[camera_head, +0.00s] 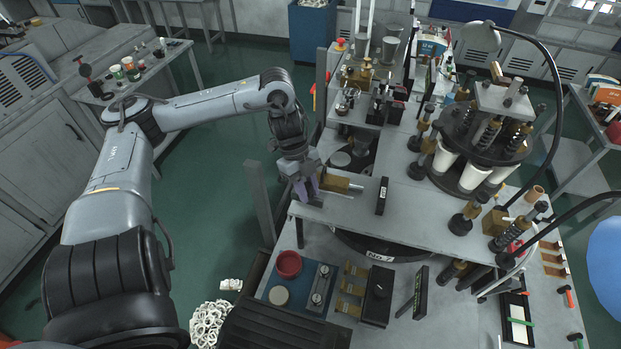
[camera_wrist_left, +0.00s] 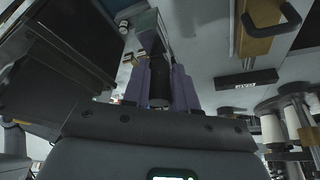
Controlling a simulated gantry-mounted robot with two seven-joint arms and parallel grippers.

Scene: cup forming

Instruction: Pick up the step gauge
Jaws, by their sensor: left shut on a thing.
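My left gripper (camera_head: 304,190) is at the left edge of the machine table, its purple fingers pointing down. In the left wrist view the fingers (camera_wrist_left: 160,88) are closed around a dark, round-ended piece, with a grey metal part (camera_wrist_left: 152,38) extending beyond it. This held piece appears to be the step gauge (camera_wrist_left: 160,82); the fingers hide much of it. In the head view the gripper covers it, and I cannot tell whether it touches the table. My right gripper is not in view.
A brass block (camera_head: 338,183) lies right beside the gripper, and a small black labelled block (camera_head: 382,196) stands farther right. A blue tray (camera_head: 322,282) with a red cup (camera_head: 288,263) is in front. The rotary turret (camera_head: 482,150) with white cups stands to the right.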

